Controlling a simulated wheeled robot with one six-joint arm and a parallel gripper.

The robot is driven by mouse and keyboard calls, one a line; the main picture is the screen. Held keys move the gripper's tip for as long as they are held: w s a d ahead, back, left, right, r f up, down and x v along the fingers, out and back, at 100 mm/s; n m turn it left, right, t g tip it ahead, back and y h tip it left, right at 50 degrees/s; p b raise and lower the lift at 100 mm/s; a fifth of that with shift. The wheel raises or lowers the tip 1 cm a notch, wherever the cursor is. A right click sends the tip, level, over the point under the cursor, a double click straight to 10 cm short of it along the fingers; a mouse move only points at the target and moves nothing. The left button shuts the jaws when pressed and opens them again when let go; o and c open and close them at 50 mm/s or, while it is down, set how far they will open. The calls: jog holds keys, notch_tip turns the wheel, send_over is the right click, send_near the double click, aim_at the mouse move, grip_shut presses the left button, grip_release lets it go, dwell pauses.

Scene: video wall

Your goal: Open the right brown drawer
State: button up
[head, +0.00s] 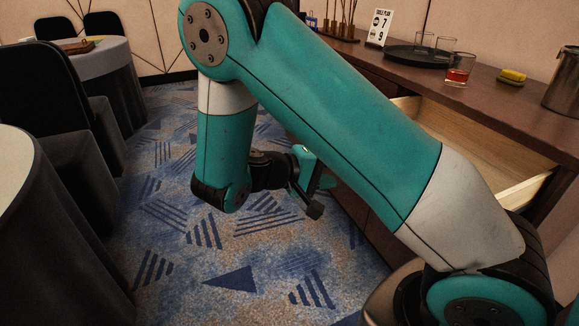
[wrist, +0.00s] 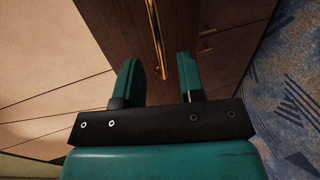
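The brown cabinet (head: 372,211) runs along the right in the head view. A drawer with a pale wood interior (head: 480,140) stands pulled out under its top, partly hidden behind my arm. My gripper (head: 318,190) is beside the cabinet's front, beyond the open drawer. In the wrist view my gripper (wrist: 160,72) is open, its two teal fingers apart with nothing held between them. A long brass handle or edge (wrist: 155,40) on the dark brown front shows ahead, in line with the gap between the fingers. I cannot tell whether the fingers touch it.
Draped tables (head: 110,70) and chairs are left. Patterned carpet (head: 210,270) between is clear.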

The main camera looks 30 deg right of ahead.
jog(key=p+v, duration=0.5)
jog(key=v, duration=0.7)
jog(key=shift+a+p, duration=0.15)
jog(key=shift+p, duration=0.15)
